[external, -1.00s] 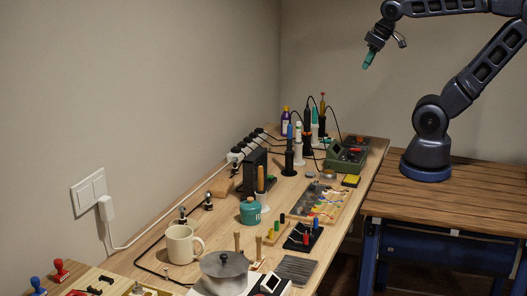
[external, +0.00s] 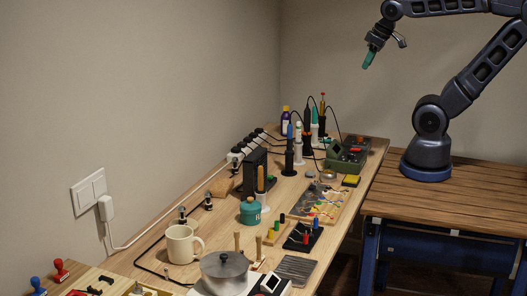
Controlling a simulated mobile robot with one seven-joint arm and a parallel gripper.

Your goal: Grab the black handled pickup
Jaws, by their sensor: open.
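My gripper (external: 368,60) with teal fingertips hangs high above the far end of the bench, near the back wall. It is open and empty, well apart from everything on the bench. I cannot tell for sure which thing is the black handled pickup. Small dark-topped pieces (external: 208,201) stand near the wall, left of the teal pot. Black-handled upright tools stand in holders (external: 307,141) at the far end. A dark piece (external: 94,291) lies at the lower left, partly cut off by the frame.
A mug (external: 180,244), a lidded metal pot (external: 224,269) and a teal pot (external: 250,211) stand on the crowded wooden bench. A circuit board (external: 318,201) and a green device (external: 346,154) lie along its right side. Cables run by the wall. The air around my gripper is free.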

